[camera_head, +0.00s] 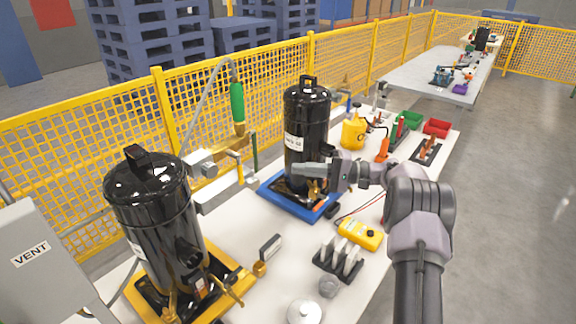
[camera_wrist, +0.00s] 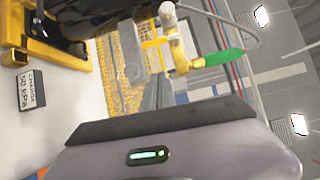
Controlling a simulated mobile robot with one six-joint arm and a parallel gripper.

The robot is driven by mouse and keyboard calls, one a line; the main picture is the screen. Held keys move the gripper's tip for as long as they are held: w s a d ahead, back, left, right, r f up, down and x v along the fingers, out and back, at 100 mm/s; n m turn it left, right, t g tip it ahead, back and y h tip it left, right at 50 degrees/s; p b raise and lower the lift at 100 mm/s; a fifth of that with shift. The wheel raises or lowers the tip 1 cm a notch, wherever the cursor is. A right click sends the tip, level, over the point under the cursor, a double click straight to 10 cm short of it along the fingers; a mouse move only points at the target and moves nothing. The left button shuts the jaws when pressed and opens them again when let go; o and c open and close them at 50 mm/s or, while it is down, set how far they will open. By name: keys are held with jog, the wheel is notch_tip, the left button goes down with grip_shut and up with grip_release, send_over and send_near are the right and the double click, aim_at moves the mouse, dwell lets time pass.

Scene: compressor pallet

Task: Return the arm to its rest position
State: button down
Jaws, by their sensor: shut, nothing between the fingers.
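My arm (camera_head: 417,215) rises from the lower right in the head view and bends left over the white table (camera_head: 245,300). My gripper (camera_head: 300,170) is at its left end, in front of the lower part of the black compressor on the blue pallet (camera_head: 305,125). It looks shut and empty. I cannot tell from this view whether it touches the compressor.
A second black compressor (camera_head: 155,215) stands on a yellow pallet (camera_head: 235,280) at the left. A hose with a green handle (camera_head: 237,103) hangs behind. A yellow meter (camera_head: 360,233) and black rack (camera_head: 338,262) lie near my arm. Yellow fencing (camera_head: 280,68) runs behind; floor (camera_head: 510,200) is clear right.

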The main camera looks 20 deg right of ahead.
jog(key=shift+d, duration=0.15)
jog(key=s+a+r+g+h, duration=0.2)
jog(key=s+a+r+h, duration=0.25)
jog(key=s+a, duration=0.3)
jog(key=s+a+r+g+h, duration=0.25)
jog(key=s+a+r, duration=0.25)
jog(key=s+a, duration=0.3)
jog(key=s+d+f+t+h, duration=0.1)
jog(key=s+h, duration=0.3)
jog(key=s, duration=0.7)
jog(key=s+d+f+t+h, duration=0.2)
jog(key=s+f+t+h, duration=0.1)
jog(key=s, duration=0.9)
jog(key=shift+d+f+h, duration=0.2)
jog(key=shift+f+h, duration=0.15)
jog(key=shift+h, duration=0.25)
jog(key=shift+a, duration=0.1)
